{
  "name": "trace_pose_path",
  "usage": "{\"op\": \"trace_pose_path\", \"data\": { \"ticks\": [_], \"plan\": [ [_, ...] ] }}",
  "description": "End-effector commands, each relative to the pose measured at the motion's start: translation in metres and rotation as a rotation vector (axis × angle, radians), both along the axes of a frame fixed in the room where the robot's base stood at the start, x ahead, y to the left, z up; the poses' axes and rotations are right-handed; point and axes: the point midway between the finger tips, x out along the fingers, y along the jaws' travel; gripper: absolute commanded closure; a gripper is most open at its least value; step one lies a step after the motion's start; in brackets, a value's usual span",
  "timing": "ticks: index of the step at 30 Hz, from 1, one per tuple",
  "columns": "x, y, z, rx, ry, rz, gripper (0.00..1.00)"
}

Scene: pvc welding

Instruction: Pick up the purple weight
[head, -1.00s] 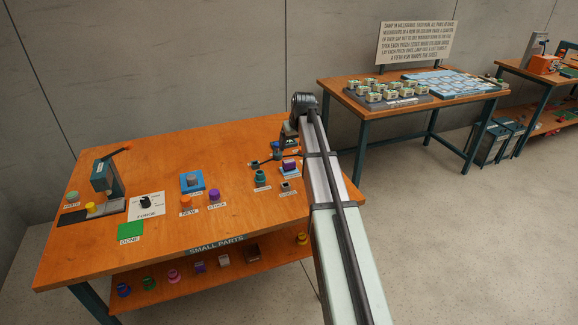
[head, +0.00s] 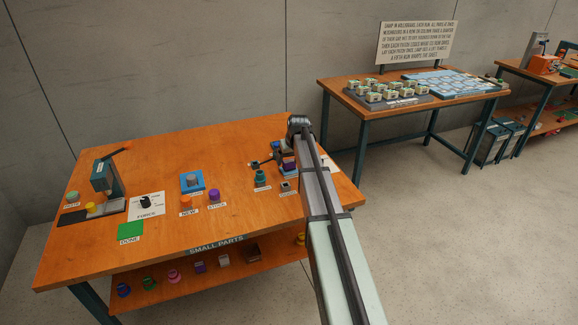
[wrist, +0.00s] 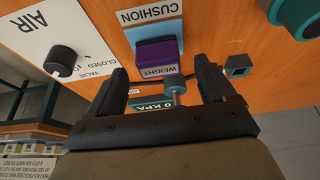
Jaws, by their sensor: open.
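The purple weight (wrist: 158,50) shows in the wrist view, with a white WEIGHT label on its side. It stands on or against a light blue block with a CUSHION label (wrist: 151,14). In the head view the weight (head: 289,167) is partly hidden beside my arm. My gripper (wrist: 162,78) is open. Its two dark fingers appear to the left and right of the weight in the wrist view, with the weight beyond their tips. I see no contact. In the head view my gripper (head: 286,147) is above the weight, partly hidden by my own wrist.
In the wrist view a 0 KPA gauge (wrist: 153,104) is close by the weight. An AIR valve panel (wrist: 60,38) with a black knob (wrist: 60,61) is at left, and a teal cylinder (wrist: 297,15) at upper right.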

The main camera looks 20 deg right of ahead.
Motion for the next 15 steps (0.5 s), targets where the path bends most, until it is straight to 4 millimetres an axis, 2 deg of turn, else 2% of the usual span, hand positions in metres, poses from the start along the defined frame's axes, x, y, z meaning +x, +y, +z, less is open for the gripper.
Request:
{"op": "trace_pose_path", "data": {
  "ticks": [6, 13, 15],
  "plan": [
    [0.011, 0.0, -0.024, 0.0, 0.001, 0.0, 0.17],
    [0.011, 0.0, -0.025, 0.0, 0.0, 0.0, 0.17],
    [0.011, 0.0, -0.025, 0.0, 0.0, 0.0, 0.23]
  ]
}}
